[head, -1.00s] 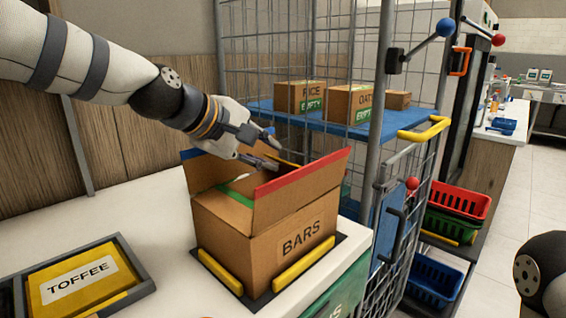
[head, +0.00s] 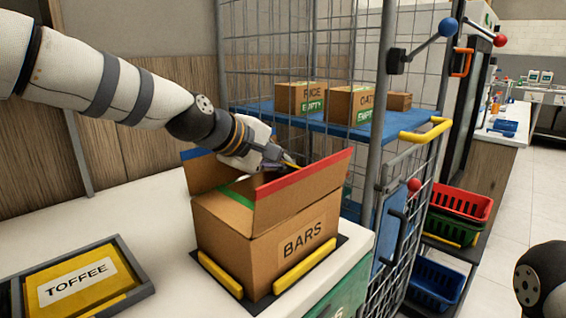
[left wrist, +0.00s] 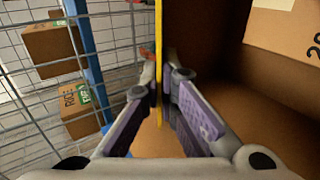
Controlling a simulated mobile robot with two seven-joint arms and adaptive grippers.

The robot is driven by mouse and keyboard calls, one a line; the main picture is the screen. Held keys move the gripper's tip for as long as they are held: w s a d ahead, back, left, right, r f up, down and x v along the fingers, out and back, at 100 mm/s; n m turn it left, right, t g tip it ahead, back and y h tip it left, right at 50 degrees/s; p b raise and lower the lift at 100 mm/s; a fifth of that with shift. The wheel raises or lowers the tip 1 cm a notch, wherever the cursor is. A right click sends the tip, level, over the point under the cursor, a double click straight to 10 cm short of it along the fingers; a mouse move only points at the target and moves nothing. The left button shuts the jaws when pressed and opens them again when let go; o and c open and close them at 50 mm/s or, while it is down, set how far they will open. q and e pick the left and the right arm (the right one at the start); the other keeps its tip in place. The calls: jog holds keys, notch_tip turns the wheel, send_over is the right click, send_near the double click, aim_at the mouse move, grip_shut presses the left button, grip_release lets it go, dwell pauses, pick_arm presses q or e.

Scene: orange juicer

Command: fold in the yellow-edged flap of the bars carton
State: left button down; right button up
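The bars carton (head: 265,245) stands open on the white counter. Its red-edged flap (head: 305,185) and blue-edged flap (head: 198,170) stand up, and a green-edged flap (head: 235,187) shows at the left. The yellow-edged flap (head: 291,160) is at the far side, mostly hidden behind my left gripper (head: 278,162). In the left wrist view the yellow edge (left wrist: 158,40) runs edge-on between the two purple-padded fingers (left wrist: 162,95). The fingers are apart, one on each side of the flap; contact is unclear. My right gripper is out of view.
A wire cage with a blue shelf (head: 285,120) holding small cartons stands right behind the carton. Yellow stops (head: 305,264) edge the carton's mat. A toffee tray (head: 80,285) lies left. Colored baskets (head: 460,203) stand right. The counter between tray and carton is clear.

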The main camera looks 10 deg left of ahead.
pick_arm(q)
jog(key=shift+s+a+f+h, duration=0.1)
jog(key=shift+s+f+h, duration=0.1)
jog(key=shift+h, duration=0.1)
jog(key=shift+a+f+t+h, duration=0.1)
jog(key=shift+f+t+h, duration=0.25)
jog(key=shift+t, duration=0.65)
jog(key=c, duration=1.9)
grip_release()
jog(key=shift+r, duration=0.1)
